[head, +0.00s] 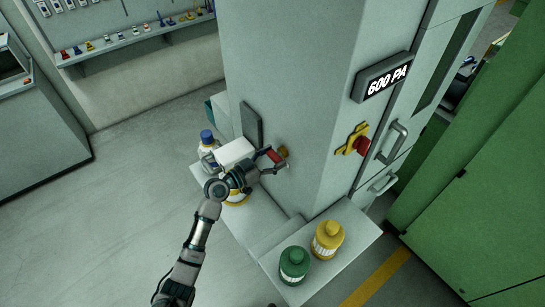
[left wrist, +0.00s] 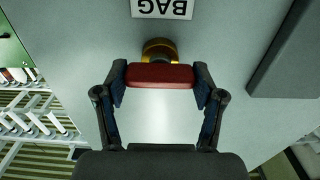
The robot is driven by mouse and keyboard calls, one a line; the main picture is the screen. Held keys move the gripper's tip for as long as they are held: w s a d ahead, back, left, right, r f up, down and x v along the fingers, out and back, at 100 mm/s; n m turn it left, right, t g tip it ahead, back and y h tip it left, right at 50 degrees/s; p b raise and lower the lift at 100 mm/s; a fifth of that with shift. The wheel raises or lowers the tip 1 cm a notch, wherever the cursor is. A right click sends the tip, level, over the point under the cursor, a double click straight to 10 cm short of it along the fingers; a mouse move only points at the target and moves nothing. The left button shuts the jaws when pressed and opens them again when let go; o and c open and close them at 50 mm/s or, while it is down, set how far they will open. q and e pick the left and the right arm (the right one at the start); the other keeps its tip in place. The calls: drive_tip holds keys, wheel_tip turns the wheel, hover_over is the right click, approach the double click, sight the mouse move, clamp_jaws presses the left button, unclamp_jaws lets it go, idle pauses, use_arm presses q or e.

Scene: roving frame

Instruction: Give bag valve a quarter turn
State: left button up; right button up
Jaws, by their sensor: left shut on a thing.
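The bag valve has a red bar handle (left wrist: 160,76) on a round brass base (left wrist: 159,50), mounted on the grey cabinet wall under a white label reading BAG (left wrist: 162,8), which appears upside down in the left wrist view. The handle lies level across that view. My left gripper (left wrist: 160,78) is shut on the red handle, with one finger at each end. In the head view, my left gripper (head: 271,158) reaches the red handle on the cabinet's left face, and the brass base (head: 283,152) shows just beyond it. My right gripper is not in view.
A 600 PA display (head: 382,77) and a yellow-and-red switch (head: 354,141) are on the cabinet's right face. A blue-capped bottle (head: 207,142) stands left of the cabinet. Open floor lies at left.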

use_arm(q)
drive_tip(key=shift+w+d+r, duration=0.1)
drive_tip(key=shift+w+d, duration=0.05)
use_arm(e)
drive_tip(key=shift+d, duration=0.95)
use_arm(q)
drive_tip(key=shift+n, duration=0.4)
drive_tip(key=n, duration=0.3)
drive_tip(key=shift+w+n, duration=0.1)
drive_tip(key=shift+n, duration=0.3)
drive_tip(key=n+p, duration=0.1)
drive_tip(key=n, duration=0.3)
drive_tip(key=shift+n, duration=0.3)
drive_tip(key=n+p, duration=0.2)
drive_tip(key=n, duration=0.2)
drive_tip(key=n+p, duration=0.1)
drive_tip(key=n, duration=0.2)
drive_tip(key=shift+f+n+p, duration=0.3)
drive_tip(key=shift+n+p, duration=0.1)
drive_tip(key=shift+n, duration=0.4)
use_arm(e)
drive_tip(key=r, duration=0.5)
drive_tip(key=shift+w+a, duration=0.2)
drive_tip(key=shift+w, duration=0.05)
use_arm(q)
drive_tip(key=shift+f, duration=0.15)
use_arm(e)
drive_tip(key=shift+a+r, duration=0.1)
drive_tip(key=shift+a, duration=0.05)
